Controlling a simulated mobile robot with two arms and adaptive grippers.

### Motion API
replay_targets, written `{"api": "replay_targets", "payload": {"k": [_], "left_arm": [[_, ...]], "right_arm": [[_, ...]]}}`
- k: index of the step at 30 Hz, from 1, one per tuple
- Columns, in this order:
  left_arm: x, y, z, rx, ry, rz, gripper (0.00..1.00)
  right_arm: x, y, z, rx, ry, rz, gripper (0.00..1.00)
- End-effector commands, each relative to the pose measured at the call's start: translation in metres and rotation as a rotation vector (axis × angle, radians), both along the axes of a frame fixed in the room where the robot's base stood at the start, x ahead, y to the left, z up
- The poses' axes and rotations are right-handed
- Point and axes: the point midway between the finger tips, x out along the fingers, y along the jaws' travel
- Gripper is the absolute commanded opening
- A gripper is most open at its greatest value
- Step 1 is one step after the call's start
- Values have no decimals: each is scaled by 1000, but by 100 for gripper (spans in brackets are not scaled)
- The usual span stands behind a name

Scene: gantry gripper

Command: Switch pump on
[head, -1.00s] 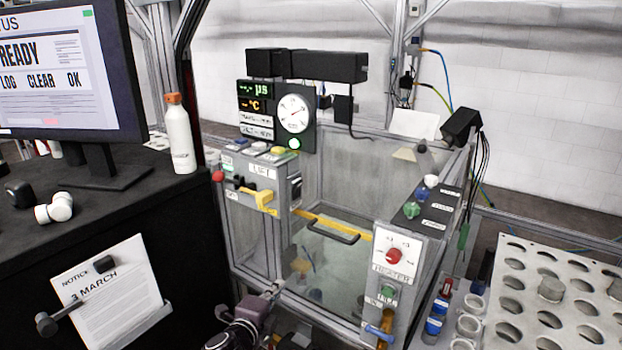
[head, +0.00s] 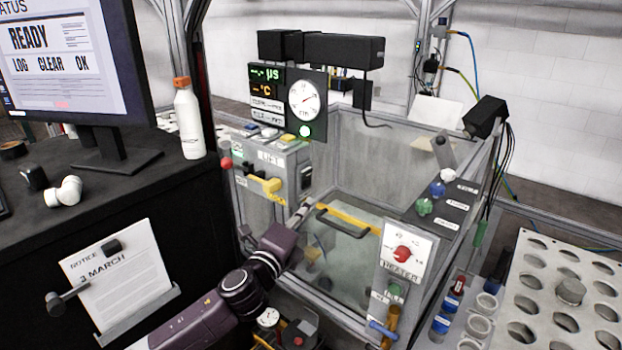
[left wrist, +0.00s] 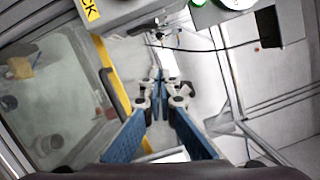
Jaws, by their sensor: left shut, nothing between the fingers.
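No label reading "pump" is legible. A sloped dark panel (head: 452,200) on the tank's right side carries a white knob (head: 447,174), a blue knob (head: 437,188) and a green knob (head: 424,206), each beside a small blurred label. Below it is the heater panel (head: 408,268) with a red knob (head: 402,253). My left gripper (head: 304,208) is over the tank's front left part, left of these knobs and apart from them. In the left wrist view its blue-sided fingers (left wrist: 160,88) come together with nothing between them. My right gripper is not in view.
A yellow-edged lid with a dark handle (head: 342,222) lies right of my gripper. A left control box (head: 270,165) has a yellow lever (head: 268,187) and a red knob (head: 225,162). A perforated rack (head: 540,280) stands at right. Space above the tank is fairly open.

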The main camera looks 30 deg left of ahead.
Motion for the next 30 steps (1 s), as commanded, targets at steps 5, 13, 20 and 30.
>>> {"api": "replay_targets", "payload": {"k": [5,13,20,30], "left_arm": [[31,5,6,-2,-3,1,0],[81,13,9,-1,-1,2,0],[89,40,17,2,2,2,0],[89,51,19,-1,1,-1,0]], "right_arm": [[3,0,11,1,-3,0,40],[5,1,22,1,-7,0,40],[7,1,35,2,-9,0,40],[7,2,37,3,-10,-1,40]]}}
